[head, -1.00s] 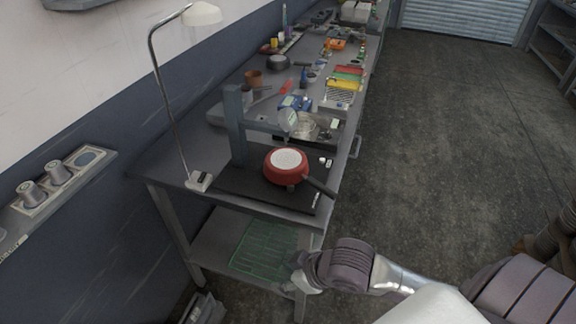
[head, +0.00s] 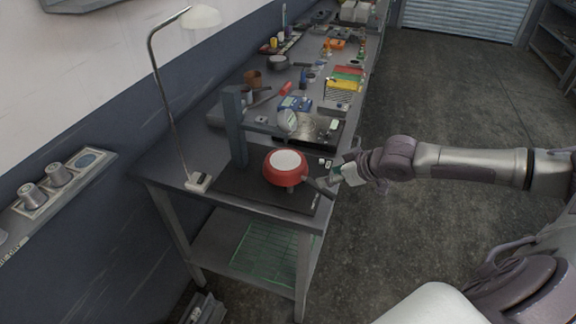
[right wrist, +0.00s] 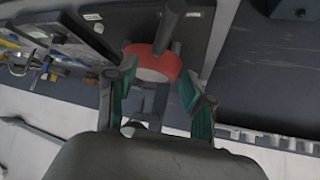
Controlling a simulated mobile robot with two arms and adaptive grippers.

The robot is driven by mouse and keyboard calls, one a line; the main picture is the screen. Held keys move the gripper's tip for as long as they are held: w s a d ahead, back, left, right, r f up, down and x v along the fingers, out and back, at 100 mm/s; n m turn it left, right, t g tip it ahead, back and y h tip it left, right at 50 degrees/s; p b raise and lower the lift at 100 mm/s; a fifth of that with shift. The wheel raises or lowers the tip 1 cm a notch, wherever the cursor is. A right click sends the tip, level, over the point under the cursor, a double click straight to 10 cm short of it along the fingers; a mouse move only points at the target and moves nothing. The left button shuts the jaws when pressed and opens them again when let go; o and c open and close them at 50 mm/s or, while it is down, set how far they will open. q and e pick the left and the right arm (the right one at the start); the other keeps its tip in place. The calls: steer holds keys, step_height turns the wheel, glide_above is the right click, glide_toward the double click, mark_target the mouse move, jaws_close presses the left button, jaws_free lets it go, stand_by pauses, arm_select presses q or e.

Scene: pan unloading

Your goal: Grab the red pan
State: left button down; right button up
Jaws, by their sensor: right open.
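The red pan (head: 271,174) is at the near end of the workbench, over a black base plate (head: 240,186). A pale round face shows on its top side, and its dark handle (head: 318,187) points to the lower right, toward the bench's front edge. My right gripper (head: 337,177) is beside the handle, and its far finger is partly hidden. In the right wrist view the gripper (right wrist: 158,82) is open, with a teal-padded finger on each side. The red pan (right wrist: 150,65) shows beyond and between the fingers, its handle (right wrist: 171,25) pointing up. My left gripper is not in view.
A grey post (head: 236,125) stands behind the pan, and a lamp (head: 200,17) rises at the left. Tools, coloured bins (head: 346,80) and a smaller pan crowd the bench farther back. The floor (head: 450,100) at right is clear.

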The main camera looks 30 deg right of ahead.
mark_target(310, 179)
steer(key=x, duration=0.4)
steer(key=shift+w+f+p, duration=0.1)
steer(key=shift+w+p, duration=0.05)
steer(key=shift+p, duration=0.15)
steer(key=p+x, duration=0.2)
steer(key=x, duration=0.2)
steer(key=shift+w+f, duration=0.1)
steer(key=shift+w, duration=0.3)
steer(key=shift+w+a+f, duration=0.1)
steer(key=shift+w+f, duration=0.15)
steer(key=shift+f, duration=0.05)
steer(key=shift+s, duration=0.1)
steer(key=shift+c, duration=0.3)
steer(key=shift+c, duration=1.3)
steer(key=shift+r, duration=0.1)
jaws_close()
